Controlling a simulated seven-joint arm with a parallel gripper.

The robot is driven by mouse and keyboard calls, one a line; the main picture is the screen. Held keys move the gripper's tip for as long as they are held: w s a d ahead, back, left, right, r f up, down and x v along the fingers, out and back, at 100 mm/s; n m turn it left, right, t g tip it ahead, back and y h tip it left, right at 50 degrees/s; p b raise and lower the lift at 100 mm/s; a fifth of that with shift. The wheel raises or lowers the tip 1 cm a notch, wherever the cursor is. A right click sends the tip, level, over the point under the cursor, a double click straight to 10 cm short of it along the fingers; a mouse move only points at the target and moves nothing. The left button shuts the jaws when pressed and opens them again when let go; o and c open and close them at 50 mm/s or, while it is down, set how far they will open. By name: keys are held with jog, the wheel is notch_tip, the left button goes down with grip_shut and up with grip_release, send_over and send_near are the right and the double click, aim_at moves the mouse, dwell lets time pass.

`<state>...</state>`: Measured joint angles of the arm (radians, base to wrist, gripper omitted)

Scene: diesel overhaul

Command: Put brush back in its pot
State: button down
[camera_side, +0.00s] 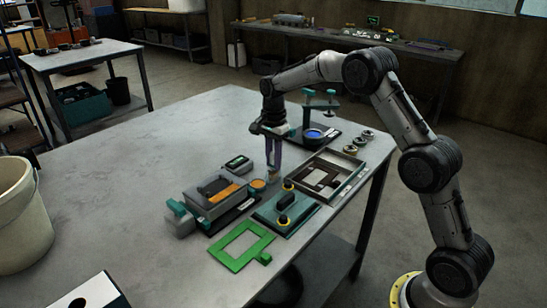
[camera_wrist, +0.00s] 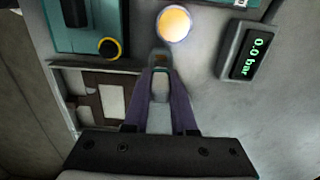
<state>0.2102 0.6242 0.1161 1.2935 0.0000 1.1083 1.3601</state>
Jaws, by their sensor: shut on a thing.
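My gripper (camera_side: 273,164) points down over the table, its purple fingers shut on the brush. In the wrist view the gripper (camera_wrist: 160,68) has a slim greyish piece of the brush (camera_wrist: 160,86) between its fingers; the rest of the brush is hard to make out. The pot (camera_side: 258,184) is small and round with an orange top, standing just left of and in front of the fingertips in the side view. In the wrist view the pot (camera_wrist: 173,24) is a bright orange-white disc beyond the fingertips. The brush appears outside the pot.
A teal plate with black-and-yellow knobs (camera_side: 285,214) and a framed tray (camera_side: 331,178) lie right of the pot. A grey block (camera_side: 215,190) stands left, with a pressure display (camera_side: 237,163) behind. A green gasket (camera_side: 241,247) lies in front. The table's left part is clear.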

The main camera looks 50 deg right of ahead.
jog(key=shift+f, duration=0.4)
jog(key=shift+c, duration=2.1)
grip_release()
jog(key=shift+r, duration=0.1)
jog(key=shift+r, duration=3.45)
jog(key=shift+r, duration=2)
